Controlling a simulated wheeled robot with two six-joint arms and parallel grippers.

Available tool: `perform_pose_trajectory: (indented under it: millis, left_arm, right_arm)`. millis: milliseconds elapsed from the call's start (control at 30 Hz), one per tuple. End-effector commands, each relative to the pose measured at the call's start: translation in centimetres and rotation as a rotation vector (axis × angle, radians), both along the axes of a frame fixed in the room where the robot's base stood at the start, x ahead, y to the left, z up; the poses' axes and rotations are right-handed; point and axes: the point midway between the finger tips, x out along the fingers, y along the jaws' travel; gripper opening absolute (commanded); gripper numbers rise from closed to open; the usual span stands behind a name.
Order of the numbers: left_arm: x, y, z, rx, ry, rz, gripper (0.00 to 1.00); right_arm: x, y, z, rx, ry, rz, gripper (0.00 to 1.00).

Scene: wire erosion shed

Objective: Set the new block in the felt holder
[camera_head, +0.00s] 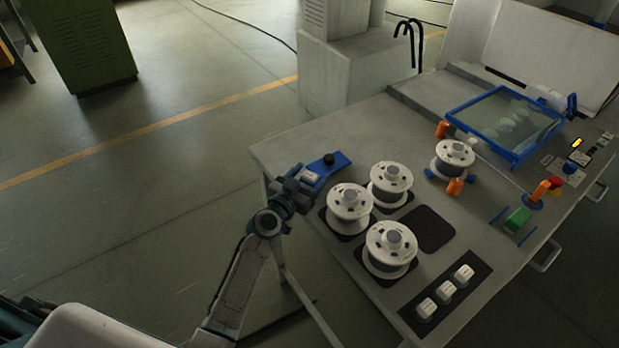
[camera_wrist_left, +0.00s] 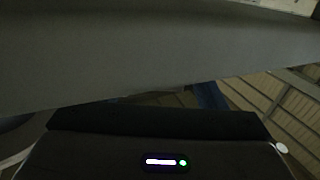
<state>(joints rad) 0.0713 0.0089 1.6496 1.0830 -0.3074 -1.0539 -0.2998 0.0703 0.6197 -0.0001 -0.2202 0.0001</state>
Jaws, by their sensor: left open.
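My left gripper (camera_head: 300,184) is at the table's left edge, beside a blue plate (camera_head: 327,167) with a black knob. It is open. A small pale block (camera_head: 310,176) shows at the gripper's tip; I cannot tell whether it touches the jaws. Several small white blocks (camera_head: 445,290) sit in a row on a dark felt strip (camera_head: 410,315) at the front of the table. Which block is the new one does not show. My right gripper is not in view.
Three white spools (camera_head: 347,203) stand on dark square pads, and one dark pad (camera_head: 433,228) is bare. Another spool (camera_head: 453,158) stands farther back by orange parts. A blue-framed glass tank (camera_head: 505,125) is at the back right. The grey table top (camera_head: 300,138) is clear at the far left.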

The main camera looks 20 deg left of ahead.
Motion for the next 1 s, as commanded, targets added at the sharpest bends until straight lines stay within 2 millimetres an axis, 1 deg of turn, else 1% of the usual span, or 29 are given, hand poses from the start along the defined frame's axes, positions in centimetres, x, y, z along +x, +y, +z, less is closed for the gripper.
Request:
perform_pose_trajectory:
  millis: [33,133,233,400,433,567,600,667,733,767,900,1000]
  left_arm:
    - [0.8,-0.2,0.3,-0.002,0.0,0.0,0.65]
    - [1.7,-0.5,0.2,-0.001,-0.001,0.0,0.65]
    - [2.1,-0.6,0.0,-0.001,0.001,0.0,0.65]
    - [2.1,-0.6,0.0,0.0,0.0,0.0,0.65]
    - [2.1,-0.6,0.0,0.0,0.0,0.0,0.64]
    - [2.0,-0.6,0.0,0.0,0.0,0.0,0.38]
    - [2.0,-0.6,0.0,0.0,0.0,0.0,0.3]
    - [2.0,-0.6,0.0,0.0,0.0,0.0,0.18]
    - [2.0,-0.6,0.0,0.0,0.0,0.0,0.17]
    - [2.0,-0.6,0.0,0.0,0.0,0.0,0.13]
    - [2.0,-0.6,0.0,0.0,0.0,0.0,0.13]
    - [2.0,-0.6,0.6,0.001,-0.001,-0.001,0.13]
  right_arm:
    - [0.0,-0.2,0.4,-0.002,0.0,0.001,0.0]
    - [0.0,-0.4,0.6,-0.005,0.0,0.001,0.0]
    - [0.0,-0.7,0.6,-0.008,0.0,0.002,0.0]
    - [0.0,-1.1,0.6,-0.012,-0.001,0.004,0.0]
    - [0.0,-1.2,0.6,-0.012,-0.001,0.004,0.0]
    - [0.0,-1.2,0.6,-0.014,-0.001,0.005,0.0]
    - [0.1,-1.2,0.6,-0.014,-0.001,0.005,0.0]
    - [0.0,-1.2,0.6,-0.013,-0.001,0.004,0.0]
    - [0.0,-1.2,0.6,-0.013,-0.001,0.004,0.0]
    - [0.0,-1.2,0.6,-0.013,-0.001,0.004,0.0]
    - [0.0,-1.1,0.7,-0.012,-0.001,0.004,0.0]
    - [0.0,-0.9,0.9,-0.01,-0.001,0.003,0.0]
